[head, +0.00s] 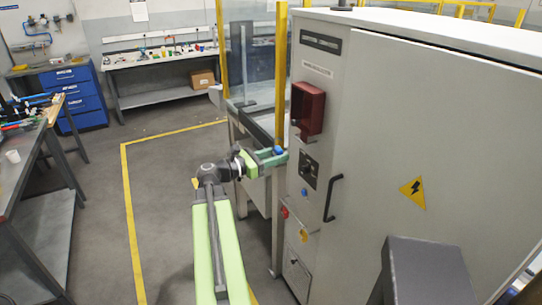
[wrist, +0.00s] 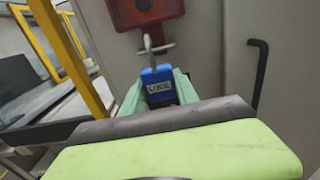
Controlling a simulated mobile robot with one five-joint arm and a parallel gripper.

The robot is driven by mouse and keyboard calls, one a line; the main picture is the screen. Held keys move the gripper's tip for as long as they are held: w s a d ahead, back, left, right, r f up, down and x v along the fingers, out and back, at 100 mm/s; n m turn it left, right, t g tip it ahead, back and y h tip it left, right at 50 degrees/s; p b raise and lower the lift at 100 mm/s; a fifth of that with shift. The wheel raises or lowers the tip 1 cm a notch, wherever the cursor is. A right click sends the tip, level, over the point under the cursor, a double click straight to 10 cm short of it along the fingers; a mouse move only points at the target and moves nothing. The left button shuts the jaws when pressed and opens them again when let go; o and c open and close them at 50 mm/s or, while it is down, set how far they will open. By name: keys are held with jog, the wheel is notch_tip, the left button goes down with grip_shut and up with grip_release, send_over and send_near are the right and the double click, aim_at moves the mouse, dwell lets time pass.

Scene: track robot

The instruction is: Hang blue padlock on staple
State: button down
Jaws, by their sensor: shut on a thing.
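The blue padlock (wrist: 158,82) is upright between the pale green fingers of my gripper (wrist: 157,95) in the wrist view. Its grey shackle (wrist: 149,45) points up. A light grey crossbar (wrist: 165,47), perhaps the staple, shows at the shackle; I cannot tell whether they touch or whether the shackle is around it. In the head view, my gripper (head: 272,158) is shut on the padlock (head: 279,150), close to the left edge of the cabinet front. The staple cannot be made out there.
The grey cabinet (head: 430,130) fills the right side. Its front carries a red box (head: 307,108), a rotary switch (head: 308,171) and a black door handle (head: 332,198). A yellow post (head: 281,70) stands close behind my gripper. The floor (head: 165,220) at left is clear.

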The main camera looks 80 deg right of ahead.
jog(key=shift+f+b+x, duration=0.3)
jog(key=shift+x, duration=1.1)
jog(key=shift+f+b+x, duration=0.25)
jog(key=shift+x, duration=1.2)
jog(key=shift+f+b+x, duration=0.3)
jog(key=shift+x, duration=1.1)
jog(key=c, duration=0.9)
grip_release()
jog(key=shift+o, duration=0.2)
jog(key=v, duration=1.7)
jog(key=shift+a, duration=0.15)
jog(key=shift+w, duration=0.15)
